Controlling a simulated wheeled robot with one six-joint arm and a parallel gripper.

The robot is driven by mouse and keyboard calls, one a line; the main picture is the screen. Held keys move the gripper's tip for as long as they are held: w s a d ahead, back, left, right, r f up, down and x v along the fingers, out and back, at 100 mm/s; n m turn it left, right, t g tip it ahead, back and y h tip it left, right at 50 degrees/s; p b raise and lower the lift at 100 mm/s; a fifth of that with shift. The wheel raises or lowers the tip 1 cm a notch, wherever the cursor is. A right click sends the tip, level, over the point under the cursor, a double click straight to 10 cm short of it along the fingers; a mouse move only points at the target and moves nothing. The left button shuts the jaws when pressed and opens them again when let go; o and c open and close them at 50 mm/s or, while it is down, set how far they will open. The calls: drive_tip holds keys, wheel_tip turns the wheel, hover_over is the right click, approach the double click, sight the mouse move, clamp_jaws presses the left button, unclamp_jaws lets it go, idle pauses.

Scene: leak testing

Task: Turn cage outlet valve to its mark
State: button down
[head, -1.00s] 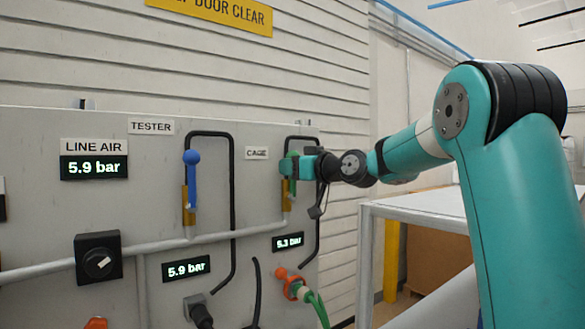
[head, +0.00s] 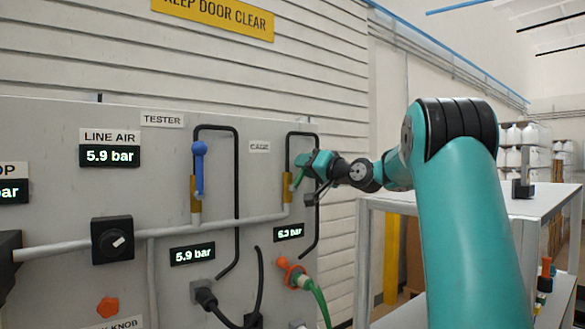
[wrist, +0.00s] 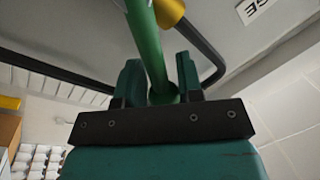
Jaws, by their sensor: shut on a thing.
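The cage outlet valve has a green lever (head: 298,179) on a brass body (head: 287,187), below the CAGE label (head: 259,147). The lever leans up and to the right from the body. My gripper (head: 304,160) is shut on the lever near its upper end and hides that part in the head view. In the wrist view the green lever (wrist: 146,45) runs between the two fingers of my gripper (wrist: 160,80), with part of the brass body behind it. I cannot make out the valve's mark in either view.
Left of it, the tester valve's blue lever (head: 199,165) stands upright. Black hoses (head: 237,190) and a grey pipe (head: 160,232) run over the panel. Below, a green hose (head: 318,298) hangs from an orange fitting (head: 283,264). A pale table (head: 530,203) stands at right.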

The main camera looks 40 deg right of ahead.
drive_tip(key=d+f+m, duration=0.1)
drive_tip(key=m, duration=0.2)
drive_tip(key=d+f+m+h, duration=0.1)
drive_tip(key=m, duration=0.2)
drive_tip(key=f+m+h, duration=0.1)
drive_tip(key=f+m, duration=0.1)
drive_tip(key=m, duration=0.1)
drive_tip(key=shift+s+d+f+t, duration=0.1)
drive_tip(key=shift+s+d+t, duration=0.1)
drive_tip(key=shift+d+t, duration=0.2)
drive_tip(key=shift+d+f+m+h, duration=0.1)
drive_tip(key=shift+f+m+h, duration=0.3)
drive_tip(key=shift+m, duration=0.5)
drive_tip(key=shift+f+m+h, duration=0.3)
drive_tip(key=shift+f+m, duration=0.05)
drive_tip(key=shift+m, duration=0.55)
drive_tip(key=shift+f, duration=0.15)
drive_tip(key=c, duration=0.8)
unclamp_jaws()
